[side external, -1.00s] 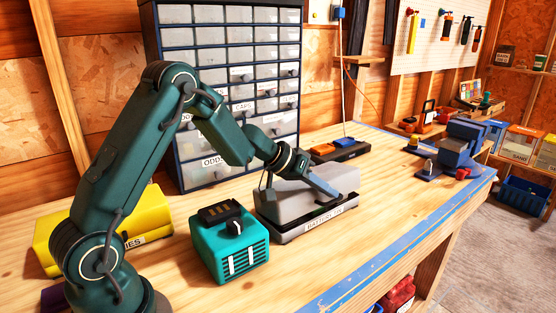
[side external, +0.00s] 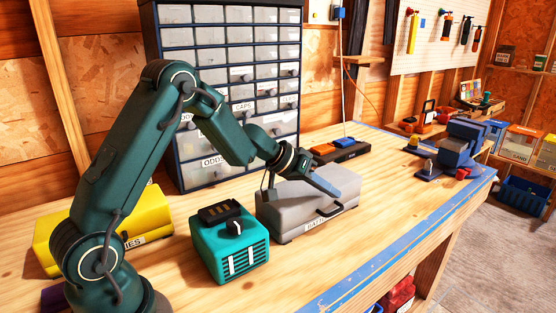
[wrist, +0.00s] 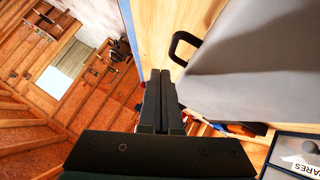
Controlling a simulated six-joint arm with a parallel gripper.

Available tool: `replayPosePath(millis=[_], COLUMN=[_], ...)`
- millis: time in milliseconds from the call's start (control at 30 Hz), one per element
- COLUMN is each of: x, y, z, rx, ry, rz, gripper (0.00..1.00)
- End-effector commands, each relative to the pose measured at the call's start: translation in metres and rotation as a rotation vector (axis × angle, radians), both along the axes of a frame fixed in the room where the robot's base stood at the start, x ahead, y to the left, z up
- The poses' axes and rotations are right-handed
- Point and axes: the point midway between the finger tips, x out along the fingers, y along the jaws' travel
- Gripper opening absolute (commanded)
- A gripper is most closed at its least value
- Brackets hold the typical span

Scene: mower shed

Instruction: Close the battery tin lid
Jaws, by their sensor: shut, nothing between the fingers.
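The grey battery tin (side external: 290,236) stands on the workbench, right of the teal battery charger. Its lid (side external: 300,200) sits low over the body, with a black handle (side external: 330,209) on the front side. The white label (side external: 318,224) on the front is partly covered. No dark gap shows between lid and body. My gripper (side external: 326,188) is shut and empty, with its fingertips over the lid's top near the front; I cannot tell whether they touch. In the wrist view my closed fingers (wrist: 161,75) show left of the grey lid (wrist: 250,65) and its black handle (wrist: 183,46).
The teal charger (side external: 230,248) stands close to the tin's left. A yellow box (side external: 150,212) is behind my arm. A drawer cabinet (side external: 232,90) rises behind. A black tray with orange and blue blocks (side external: 340,152) lies behind the tin.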

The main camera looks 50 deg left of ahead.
Motion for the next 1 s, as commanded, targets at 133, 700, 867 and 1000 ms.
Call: replayPosePath(millis=[133, 700, 867, 1000], x=[-0.009, -0.068, -0.070, -0.080], y=[0.006, 0.018, 0.008, -0.029], z=[0.022, 0.077, 0.089, 0.121], rx=[0.002, 0.000, 0.012, 0.089], ry=[-0.003, -0.001, -0.021, -0.098], rz=[0.004, 0.002, -0.026, -0.145], gripper=[0.00, 0.00, 0.00, 0.00])
